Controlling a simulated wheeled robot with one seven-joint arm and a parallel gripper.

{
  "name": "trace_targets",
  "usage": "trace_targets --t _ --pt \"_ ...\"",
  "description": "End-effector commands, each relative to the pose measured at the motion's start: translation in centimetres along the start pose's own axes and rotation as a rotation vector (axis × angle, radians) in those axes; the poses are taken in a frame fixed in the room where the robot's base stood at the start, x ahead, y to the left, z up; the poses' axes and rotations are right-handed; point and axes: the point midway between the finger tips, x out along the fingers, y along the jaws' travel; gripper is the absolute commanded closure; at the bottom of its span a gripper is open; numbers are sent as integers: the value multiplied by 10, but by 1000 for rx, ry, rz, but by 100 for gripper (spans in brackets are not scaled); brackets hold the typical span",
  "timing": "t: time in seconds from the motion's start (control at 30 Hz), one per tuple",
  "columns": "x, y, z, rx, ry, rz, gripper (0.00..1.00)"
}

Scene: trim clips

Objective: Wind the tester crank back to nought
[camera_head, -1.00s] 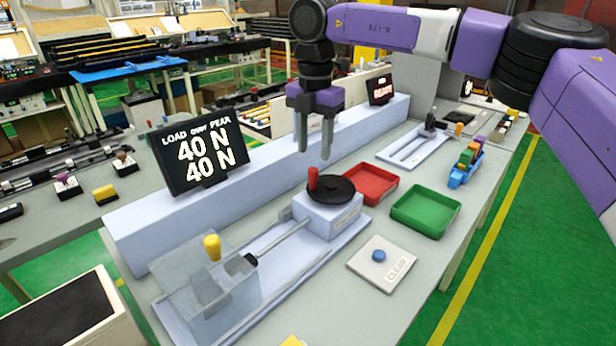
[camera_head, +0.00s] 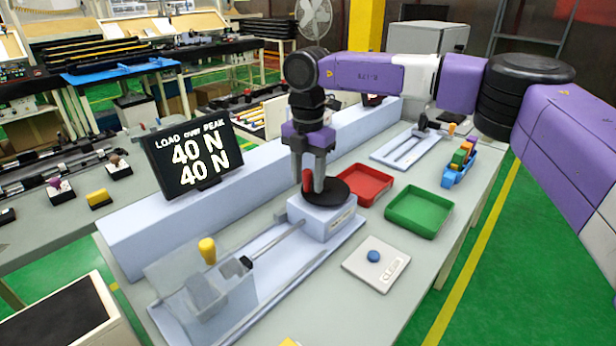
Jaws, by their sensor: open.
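The tester's crank is a black disc (camera_head: 330,193) with an upright red handle (camera_head: 307,181), on a pale block (camera_head: 322,221) at the end of the rail. My gripper (camera_head: 313,184) points down with its fingers at the height of the red handle. The fingers are open and appear to stand around or just beside the handle; I cannot tell whether they touch it. The black display (camera_head: 194,156) behind reads LOAD over PEAK, 40 N and 40 N. A clear guard box (camera_head: 200,290) with a yellow clip (camera_head: 208,250) is at the rail's near end.
A red tray (camera_head: 364,186) and a green tray (camera_head: 419,211) stand right of the crank. A CLEAR plate with a blue button (camera_head: 374,256) lies in front. A long raised pale ledge (camera_head: 130,238) runs behind the tester. A blue rack (camera_head: 459,168) holds coloured clips.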

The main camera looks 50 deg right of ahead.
Motion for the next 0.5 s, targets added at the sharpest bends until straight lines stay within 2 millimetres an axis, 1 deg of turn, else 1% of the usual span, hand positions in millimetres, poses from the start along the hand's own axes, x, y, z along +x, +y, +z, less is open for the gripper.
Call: trace_targets --t 0.03,0.07,0.2,0.27,0.5 --pt "0 0 0 0 0 0 57" --pt "0 0 0 0 0 0 61" --pt "0 0 0 0 0 0 88" --pt "0 0 0 0 0 0 100" --pt "0 0 0 -5 0 0 100"
